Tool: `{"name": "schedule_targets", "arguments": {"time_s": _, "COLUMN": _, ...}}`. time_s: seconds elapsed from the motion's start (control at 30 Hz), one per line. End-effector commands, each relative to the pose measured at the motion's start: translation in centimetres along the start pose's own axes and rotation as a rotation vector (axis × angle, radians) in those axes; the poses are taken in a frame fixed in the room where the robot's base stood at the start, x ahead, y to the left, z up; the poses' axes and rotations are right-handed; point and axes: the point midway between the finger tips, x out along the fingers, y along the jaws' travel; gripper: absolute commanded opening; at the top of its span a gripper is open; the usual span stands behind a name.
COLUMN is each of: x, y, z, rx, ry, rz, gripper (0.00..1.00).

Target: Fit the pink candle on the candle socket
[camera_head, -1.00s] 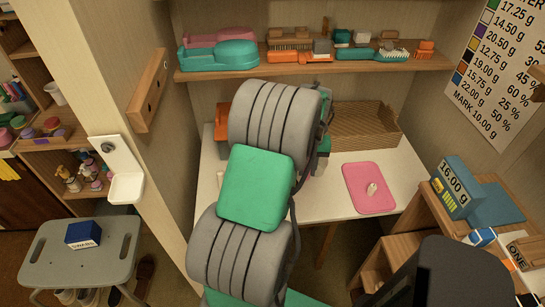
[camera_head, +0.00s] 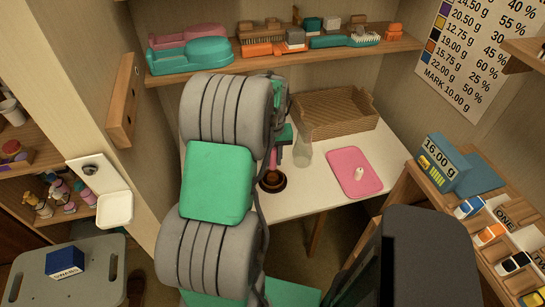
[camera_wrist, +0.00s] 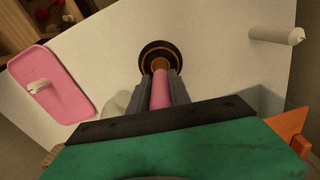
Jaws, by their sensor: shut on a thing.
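The pink candle (camera_wrist: 160,90) is held between the two fingers of my gripper (camera_wrist: 160,94) in the wrist view. Its far end lines up with the candle socket (camera_wrist: 148,49), a dark round base with a brass-coloured ring. In the head view the candle (camera_head: 273,158) hangs roughly upright just above the socket (camera_head: 272,184) on the white table (camera_head: 315,190). I cannot tell whether the candle's end touches the socket. My arm hides most of my gripper in the head view.
A clear glass vessel (camera_head: 303,150) stands close right of the socket. A pink tray (camera_head: 355,172) with a small white piece lies further right; a wicker tray (camera_head: 336,113) is behind. A white candle (camera_wrist: 277,35) lies at the right in the wrist view.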

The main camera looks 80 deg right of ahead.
Motion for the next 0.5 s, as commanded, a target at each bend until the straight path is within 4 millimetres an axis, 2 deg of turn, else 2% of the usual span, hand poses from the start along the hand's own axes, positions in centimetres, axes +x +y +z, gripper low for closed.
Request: {"name": "schedule_targets", "arguments": {"time_s": 0.5, "x": 5.5, "y": 0.1, "z": 0.0, "rx": 0.002, "ry": 0.0, "rz": 0.0, "gripper": 0.0}}
